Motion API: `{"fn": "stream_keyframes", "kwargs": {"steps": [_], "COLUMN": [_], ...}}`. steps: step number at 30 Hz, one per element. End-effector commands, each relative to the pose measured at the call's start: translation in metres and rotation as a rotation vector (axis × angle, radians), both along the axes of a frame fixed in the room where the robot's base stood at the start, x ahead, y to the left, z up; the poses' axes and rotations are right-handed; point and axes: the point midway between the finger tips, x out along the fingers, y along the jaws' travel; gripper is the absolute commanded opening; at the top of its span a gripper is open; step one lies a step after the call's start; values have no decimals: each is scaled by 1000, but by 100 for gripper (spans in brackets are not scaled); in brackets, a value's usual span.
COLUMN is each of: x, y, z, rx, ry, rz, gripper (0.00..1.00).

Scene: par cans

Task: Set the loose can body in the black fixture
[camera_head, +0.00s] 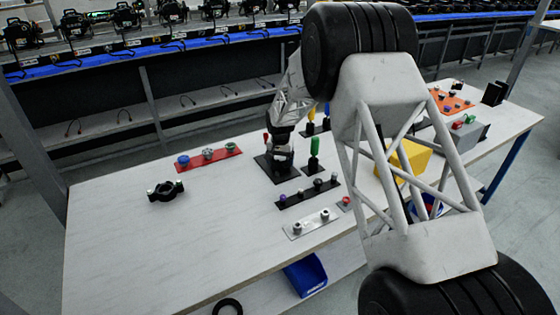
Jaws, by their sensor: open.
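A short black ring-shaped body with a pale knob on each side, which looks like the loose can body (166,191), lies by itself on the left part of the table. The black fixture (266,165) is a dark plate near the table's middle, with a small red-tipped upright at its left. My silver forearm comes down from the upper right over it. My gripper (284,158) appears as a small dark shape right over the fixture, open, well to the right of the can body. Its fingers blend with the dark fixture, so contact and fine detail cannot be told.
A red strip (193,163) with several knobs lies behind the can body. A green-handled tool (314,147) stands right of the fixture. A black strip (290,199) and a grey strip (298,232) lie in front. A yellow block (412,158) is further right. The left front tabletop is clear.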

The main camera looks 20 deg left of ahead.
Motion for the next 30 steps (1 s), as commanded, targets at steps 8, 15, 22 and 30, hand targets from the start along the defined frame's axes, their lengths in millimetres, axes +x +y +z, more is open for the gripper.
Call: {"fn": "stream_keyframes", "kwargs": {"steps": [8, 15, 22, 30], "x": [0, 0, 0, 0], "y": [0, 0, 0, 0], "z": [0, 0, 13, 47], "rx": [0, 0, 0, 1], "ry": [0, 1, 0, -1], "rz": [0, 0, 0, 0], "gripper": [100, 100, 100, 100]}}
